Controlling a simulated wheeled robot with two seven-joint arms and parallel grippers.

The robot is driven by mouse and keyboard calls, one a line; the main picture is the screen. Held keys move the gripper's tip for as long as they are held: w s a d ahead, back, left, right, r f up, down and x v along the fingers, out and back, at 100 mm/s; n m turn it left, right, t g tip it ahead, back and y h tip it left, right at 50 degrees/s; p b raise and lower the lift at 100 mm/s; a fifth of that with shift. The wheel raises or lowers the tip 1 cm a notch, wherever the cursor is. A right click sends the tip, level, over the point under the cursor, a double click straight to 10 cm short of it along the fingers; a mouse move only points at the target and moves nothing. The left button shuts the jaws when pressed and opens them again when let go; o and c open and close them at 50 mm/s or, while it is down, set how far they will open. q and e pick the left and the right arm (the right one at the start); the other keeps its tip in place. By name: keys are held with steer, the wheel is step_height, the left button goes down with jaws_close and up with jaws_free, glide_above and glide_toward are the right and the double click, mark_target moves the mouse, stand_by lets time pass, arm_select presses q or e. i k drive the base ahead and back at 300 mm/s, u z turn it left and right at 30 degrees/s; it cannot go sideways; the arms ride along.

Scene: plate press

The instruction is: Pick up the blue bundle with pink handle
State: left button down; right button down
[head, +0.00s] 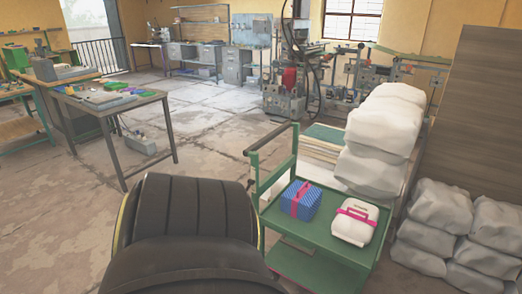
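The blue bundle (300,199) sits on the top shelf of a green cart, toward its left side. A pink band, which seems to be the handle, runs over it. A white box (354,222) with a pink band sits on the same shelf, to the right of the bundle with a small gap. The green cart (317,240) stands at the lower right of the head view. Neither of my grippers shows in the head view. A large dark rounded shape fills the lower middle, close to the cart's left side.
The cart's dark push handle (271,138) rises at its back left. White sacks (379,140) are stacked behind and right of the cart, with more sacks (478,240) farther right. A workbench (108,102) stands at the left. The concrete floor (205,140) between is mostly clear.

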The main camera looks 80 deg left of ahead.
mark_target(301, 200)
steer(key=u, duration=2.15)
steer(key=k, duration=0.25)
steer(key=u, duration=1.2)
steer(key=i, duration=2.05)
steer(key=z, duration=1.2)
steer(key=i, duration=0.85)
steer(key=z, duration=0.65)
